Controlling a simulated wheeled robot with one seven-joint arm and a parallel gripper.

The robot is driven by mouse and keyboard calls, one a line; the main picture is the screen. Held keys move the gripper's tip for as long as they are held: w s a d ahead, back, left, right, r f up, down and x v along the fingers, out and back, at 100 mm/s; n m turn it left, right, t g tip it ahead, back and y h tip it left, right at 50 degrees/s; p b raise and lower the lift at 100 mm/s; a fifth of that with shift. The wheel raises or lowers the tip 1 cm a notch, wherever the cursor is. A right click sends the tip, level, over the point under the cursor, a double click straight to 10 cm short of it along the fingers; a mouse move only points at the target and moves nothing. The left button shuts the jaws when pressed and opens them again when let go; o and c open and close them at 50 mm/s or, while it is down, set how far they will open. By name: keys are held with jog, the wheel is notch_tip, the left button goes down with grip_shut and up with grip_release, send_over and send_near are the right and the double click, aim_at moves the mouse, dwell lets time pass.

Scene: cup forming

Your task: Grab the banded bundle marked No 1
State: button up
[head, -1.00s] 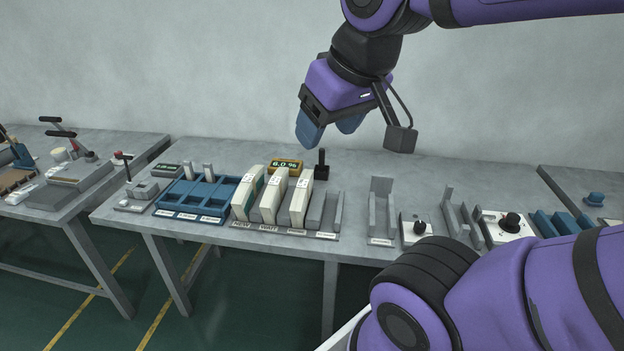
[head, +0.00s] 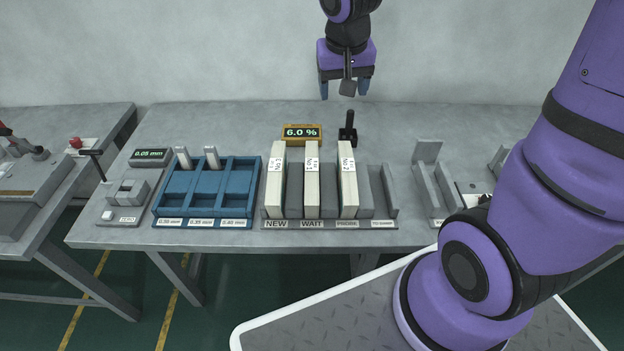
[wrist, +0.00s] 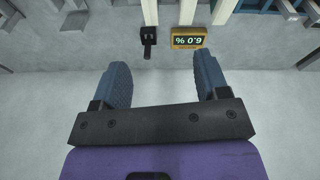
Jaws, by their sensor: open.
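Three upright pale bundles stand in a grey rack on the middle table in the head view. The middle bundle (head: 312,182), in the slot labelled WAIT, has a label that seems to read No 1. The left bundle (head: 275,185) stands over NEW, its label hard to read. The right bundle (head: 347,185) seems to read No 2. My gripper (head: 344,91) is open and empty, fingers down, behind and above the rack. In the wrist view my gripper (wrist: 162,65) shows spread fingers, with the lower ends of the bundles, the middle one (wrist: 187,10) included, at the top edge.
A yellow display (head: 302,134) reading 6.0 % and a black lever (head: 348,130) stand behind the rack. A blue tray (head: 208,223) with two pale pieces is left of it. A grey holder (head: 430,178) stands to the right. The table's back strip is mostly clear.

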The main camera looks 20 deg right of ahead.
jog(key=w+a+f+m+g, duration=0.15)
jog(key=w+f, duration=0.25)
jog(key=f, duration=0.6)
jog(key=y, duration=0.1)
send_over(311, 166)
jog(key=shift+g, duration=0.25)
notch_tip(311, 166, down, 7)
jog(key=shift+a+f, duration=0.1)
jog(key=shift+f, duration=0.05)
notch_tip(311, 166, down, 5)
jog(key=shift+w+d+f, duration=0.1)
jog(key=shift+d+f, duration=0.05)
jog(key=shift+f, duration=1.3)
jog(key=shift+w+d+f, duration=0.1)
jog(key=shift+d+f, duration=0.05)
jog(key=shift+f, duration=1.3)
jog(key=shift+c, duration=0.2)
grip_shut()
jog(key=shift+r, duration=0.15)
